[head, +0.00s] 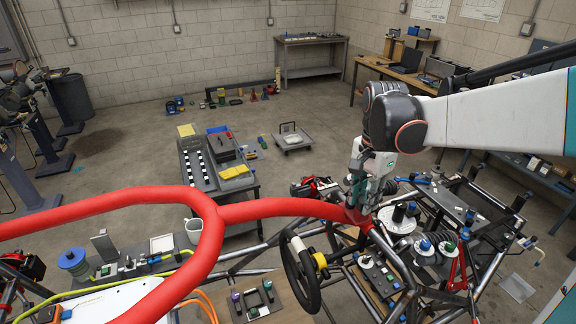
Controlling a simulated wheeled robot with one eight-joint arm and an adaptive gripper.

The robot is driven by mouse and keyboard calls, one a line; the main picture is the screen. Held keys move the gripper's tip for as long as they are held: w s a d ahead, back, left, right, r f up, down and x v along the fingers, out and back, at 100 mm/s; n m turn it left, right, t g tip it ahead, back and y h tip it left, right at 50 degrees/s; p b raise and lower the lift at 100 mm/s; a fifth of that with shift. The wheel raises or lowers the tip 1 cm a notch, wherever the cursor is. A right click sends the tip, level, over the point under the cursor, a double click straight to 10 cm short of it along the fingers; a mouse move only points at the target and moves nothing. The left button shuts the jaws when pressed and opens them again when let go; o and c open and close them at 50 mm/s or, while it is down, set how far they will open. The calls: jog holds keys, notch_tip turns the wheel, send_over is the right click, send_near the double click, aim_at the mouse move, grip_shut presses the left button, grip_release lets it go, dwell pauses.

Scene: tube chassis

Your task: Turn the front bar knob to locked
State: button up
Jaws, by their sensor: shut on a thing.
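My gripper (358,197) reaches down from the right and is shut at the right end of the thick red tube (275,209), where it meets the tube chassis (378,240). The fingers close around a small part there that appears to be the front bar knob. The knob is almost wholly hidden by the fingers, so its turn position cannot be read.
A black steering wheel (299,271) stands just left of and below my gripper. Knobs with blue and green tops (425,246) sit on the chassis to the right. A low grey cart (203,172) stands behind. Open floor lies beyond, around a small platform trolley (291,139).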

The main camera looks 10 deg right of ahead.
jog(key=n, duration=0.3)
jog(key=shift+s+a+r+n+b, duration=0.1)
jog(key=shift+s+n+b, duration=0.15)
jog(key=shift+n+b, duration=0.15)
jog(key=n, duration=0.4)
jog(key=shift+n+b, duration=0.3)
jog(key=shift+b, duration=0.1)
jog(key=n, duration=0.3)
jog(key=shift+w, duration=0.1)
jog(key=shift+a+n+b, duration=0.1)
jog(key=shift+n+b, duration=0.35)
jog(key=shift+n, duration=1.65)
